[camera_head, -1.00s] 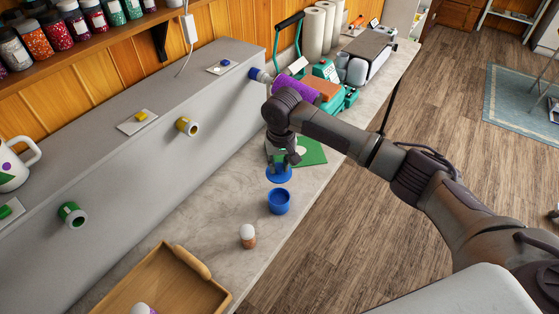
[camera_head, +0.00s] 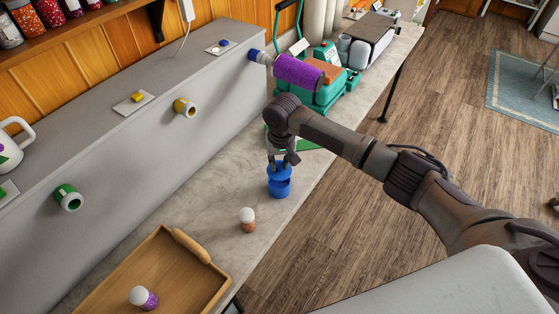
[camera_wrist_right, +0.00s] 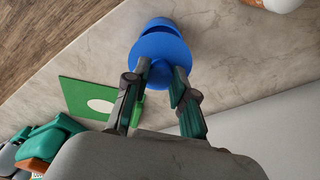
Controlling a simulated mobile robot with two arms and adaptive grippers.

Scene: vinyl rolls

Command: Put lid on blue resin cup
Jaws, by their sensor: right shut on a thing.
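The blue resin cup (camera_head: 279,190) stands upright on the counter. My right gripper (camera_head: 281,162) is over it, pointing down, shut on the round blue lid (camera_head: 279,171). The lid is close above the cup and overlaps its far rim in the head view; I cannot tell whether they touch. In the right wrist view, the lid (camera_wrist_right: 160,58) sits between the fingertips of my right gripper (camera_wrist_right: 160,75), and part of the blue cup (camera_wrist_right: 161,24) shows behind it. My left gripper is not in view.
A small white-topped bottle (camera_head: 248,219) stands near the cup. A wooden tray (camera_head: 181,267) holds a purple-and-white bottle (camera_head: 143,297). A green mat (camera_wrist_right: 88,100) lies beside the lid in the wrist view. A teal machine (camera_head: 326,88) stands farther back. A grey ledge runs along the left.

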